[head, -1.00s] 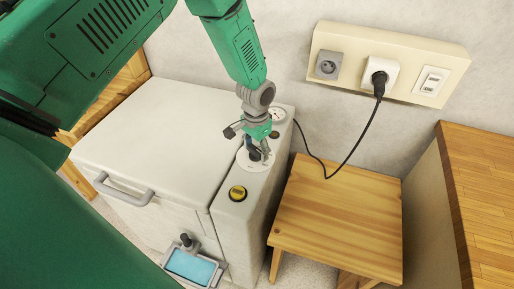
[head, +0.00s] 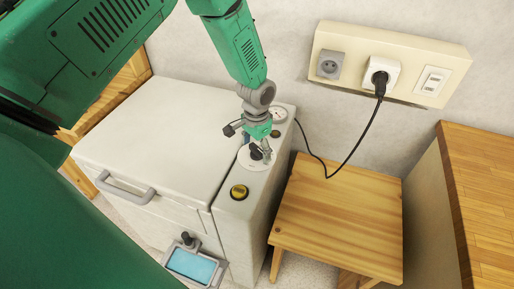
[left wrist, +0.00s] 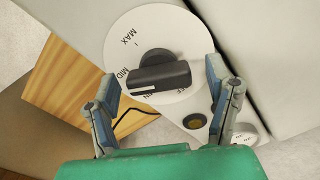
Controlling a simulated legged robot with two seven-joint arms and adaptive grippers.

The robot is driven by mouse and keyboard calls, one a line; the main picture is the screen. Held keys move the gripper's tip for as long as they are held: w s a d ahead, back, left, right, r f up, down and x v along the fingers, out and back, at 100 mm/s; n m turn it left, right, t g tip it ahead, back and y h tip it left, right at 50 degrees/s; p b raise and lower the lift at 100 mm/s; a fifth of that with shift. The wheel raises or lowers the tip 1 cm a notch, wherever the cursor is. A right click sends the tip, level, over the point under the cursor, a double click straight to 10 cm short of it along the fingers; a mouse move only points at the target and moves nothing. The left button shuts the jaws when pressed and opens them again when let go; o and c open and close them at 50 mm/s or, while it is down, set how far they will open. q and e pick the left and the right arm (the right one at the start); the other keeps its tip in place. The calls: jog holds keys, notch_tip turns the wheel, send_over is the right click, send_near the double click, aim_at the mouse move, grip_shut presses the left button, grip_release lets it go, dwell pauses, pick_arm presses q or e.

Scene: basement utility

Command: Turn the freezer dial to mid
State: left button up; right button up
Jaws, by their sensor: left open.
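The freezer dial is a black knob (left wrist: 158,73) on a round white plate (left wrist: 130,50). In the left wrist view MAX and MID can be read on the plate; lettering nearer the jaws is partly hidden. The knob's white-marked end points left, close to MID and the partly covered lettering below it. My left gripper (left wrist: 163,88) is open, one finger on each side of the knob, with gaps visible. In the head view my left gripper (head: 258,148) is over the dial plate (head: 252,164) on the freezer top. My right gripper is not in view.
The white freezer (head: 150,130) has a grey handle (head: 125,190) and a yellow-black button (head: 239,192) near the dial. A gauge (head: 278,114) sits behind it. A wooden stool (head: 335,215) stands right; a black cord (head: 350,155) runs from the wall outlet (head: 382,74).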

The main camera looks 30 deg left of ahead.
aim_at(256, 148)
pick_arm(q)
jog(key=shift+w+r, duration=0.1)
jog(key=shift+r, duration=0.4)
notch_tip(256, 148, up, 11)
jog(key=shift+f, duration=0.1)
dwell(0.4)
